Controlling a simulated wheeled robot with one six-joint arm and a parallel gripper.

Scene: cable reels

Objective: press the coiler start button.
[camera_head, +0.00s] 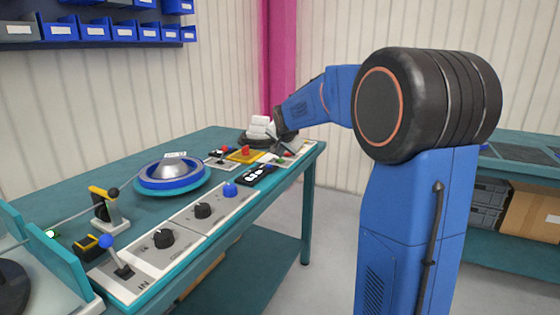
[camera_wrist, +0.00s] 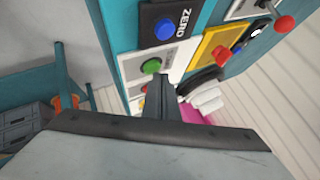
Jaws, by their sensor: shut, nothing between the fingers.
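A green button (camera_wrist: 152,66), which looks like the start button, sits on a white panel (camera_wrist: 130,68) in the wrist view. A red button shows beside it, partly behind my gripper. My gripper (camera_wrist: 164,80) is shut and empty, its tips right by the green button; I cannot tell whether they touch it.
Near the gripper are a yellow box with a red mushroom button (camera_wrist: 222,57), a black ZERO box with a blue button (camera_wrist: 163,31), a red-knobbed lever (camera_wrist: 285,23) and white rolls (camera_wrist: 207,97). A blue reel (camera_head: 172,176) and knob panels (camera_head: 200,212) lie along the bench.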

